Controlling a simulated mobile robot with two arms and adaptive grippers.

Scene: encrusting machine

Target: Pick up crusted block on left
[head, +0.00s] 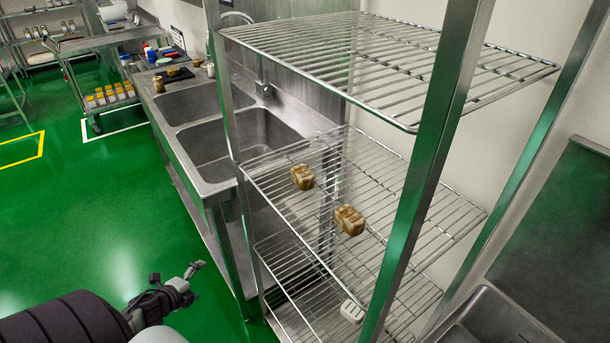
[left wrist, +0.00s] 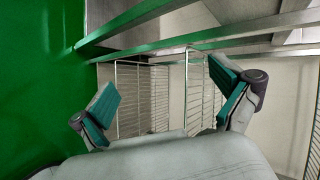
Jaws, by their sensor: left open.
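Two brown crusted blocks sit on the middle wire shelf in the head view. The left block (head: 302,177) lies farther back, and the right block (head: 349,220) lies nearer the front. My left gripper (head: 197,268) is to the left of the rack, over the green floor, apart from both blocks. In the left wrist view its two fingers (left wrist: 165,100) are spread wide with nothing between them. Neither block shows in that view. My right gripper is out of view.
The wire rack (head: 445,130) has metal posts and an upper shelf (head: 380,65) above the blocks. A white object (head: 352,311) lies on a lower shelf. A double sink counter (head: 225,185) stands behind left. The green floor (head: 90,230) at left is clear.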

